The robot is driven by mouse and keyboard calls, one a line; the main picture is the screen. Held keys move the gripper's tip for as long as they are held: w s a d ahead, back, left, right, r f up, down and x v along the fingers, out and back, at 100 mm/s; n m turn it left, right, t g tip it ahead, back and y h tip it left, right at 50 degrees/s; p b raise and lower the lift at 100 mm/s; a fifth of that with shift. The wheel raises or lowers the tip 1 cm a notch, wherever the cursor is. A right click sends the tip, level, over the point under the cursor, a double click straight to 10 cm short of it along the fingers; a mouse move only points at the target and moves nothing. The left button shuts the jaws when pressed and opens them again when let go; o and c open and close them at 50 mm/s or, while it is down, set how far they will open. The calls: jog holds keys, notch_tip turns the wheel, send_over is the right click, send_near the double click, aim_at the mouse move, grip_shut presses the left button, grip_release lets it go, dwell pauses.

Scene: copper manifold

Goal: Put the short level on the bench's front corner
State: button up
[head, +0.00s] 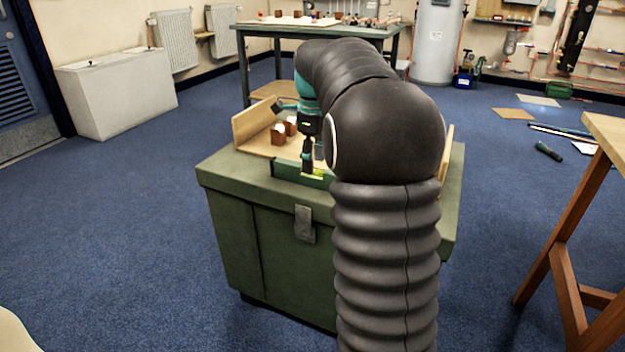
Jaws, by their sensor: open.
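A short green level (285,171) with a bright yellow-green vial sits at the front of a wooden tray on a green chest; my arm hides its right part. My gripper (307,163) points down at the level, with its fingers overlapping it in the picture. The gripper is open; I cannot tell whether the fingers straddle or touch the level. A wooden-topped bench (607,128) stands at the right edge, only partly in view. Its near end is cut off by the frame.
The wooden tray (250,122) holds small brown blocks (279,134) beside my gripper. The green chest (255,215) stands on blue carpet. A long workbench (300,31) is at the back. Tools and sheets lie on the floor at right. Carpet between chest and right bench is clear.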

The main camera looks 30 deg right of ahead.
notch_tip(320, 180, down, 3)
jog(key=shift+a+f, duration=0.1)
jog(key=shift+f, duration=0.05)
grip_shut()
dwell(0.4)
jog(key=shift+r, duration=0.5)
jog(key=r, duration=0.2)
jog(key=d+r+p, duration=0.1)
jog(key=r, duration=0.1)
jog(key=shift+s, duration=0.15)
jog(key=s+d+r+p, duration=0.1)
jog(key=s+d+r, duration=0.2)
jog(key=d+r, duration=0.3)
jog(key=d, duration=0.4)
jog(key=shift+s+p, duration=0.15)
jog(key=shift+p, duration=0.2)
